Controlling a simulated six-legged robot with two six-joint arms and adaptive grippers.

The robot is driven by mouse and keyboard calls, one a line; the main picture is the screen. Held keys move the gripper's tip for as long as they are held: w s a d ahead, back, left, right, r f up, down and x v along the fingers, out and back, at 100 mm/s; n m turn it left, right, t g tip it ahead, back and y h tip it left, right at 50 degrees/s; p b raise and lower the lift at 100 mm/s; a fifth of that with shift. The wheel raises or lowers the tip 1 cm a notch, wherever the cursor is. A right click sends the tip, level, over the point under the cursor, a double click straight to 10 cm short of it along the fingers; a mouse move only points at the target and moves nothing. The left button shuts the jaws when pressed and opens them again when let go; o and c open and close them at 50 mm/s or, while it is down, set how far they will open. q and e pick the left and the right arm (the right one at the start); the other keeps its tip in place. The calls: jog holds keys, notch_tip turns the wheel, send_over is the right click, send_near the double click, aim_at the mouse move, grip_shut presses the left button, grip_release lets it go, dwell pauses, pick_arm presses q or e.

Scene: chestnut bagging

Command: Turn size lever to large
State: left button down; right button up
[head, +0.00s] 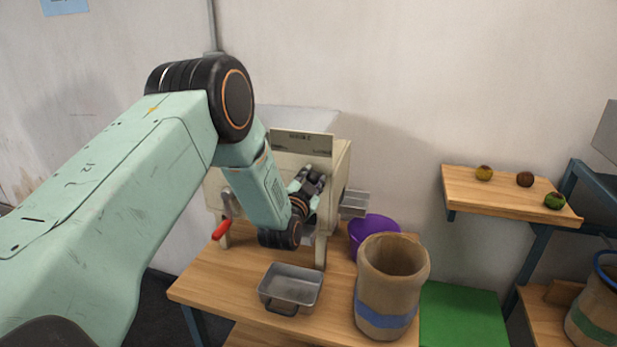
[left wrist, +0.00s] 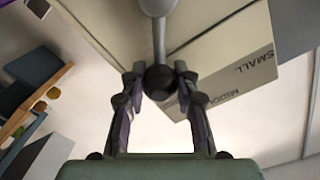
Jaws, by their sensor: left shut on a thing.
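The cream machine (head: 340,165) stands at the back of the wooden table. Its label plate (head: 302,143) faces me; in the left wrist view the plate (left wrist: 225,85) reads SMALL and part of MIDDLE. The size lever is a grey rod (left wrist: 159,38) ending in a round black knob (left wrist: 159,84). My left gripper (head: 314,176) is at the machine's front. In the left wrist view my left gripper (left wrist: 159,72) has its two fingers on either side of the knob, shut on it. In the head view the gripper and arm hide the lever. My right gripper is not in view.
A red handle (head: 221,231) sticks out at the machine's left. A metal pan (head: 289,289), a sack with a blue band (head: 388,290) and a purple bowl (head: 372,228) stand close by. A wooden shelf (head: 500,195) holds three small round objects. A green surface (head: 460,318) lies right.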

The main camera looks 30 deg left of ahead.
pick_arm(q)
jog(key=shift+d+m, duration=0.1)
jog(key=shift+m, duration=0.2)
jog(key=c, duration=1)
grip_release()
jog(key=shift+w+f, duration=0.1)
jog(key=v, duration=1.2)
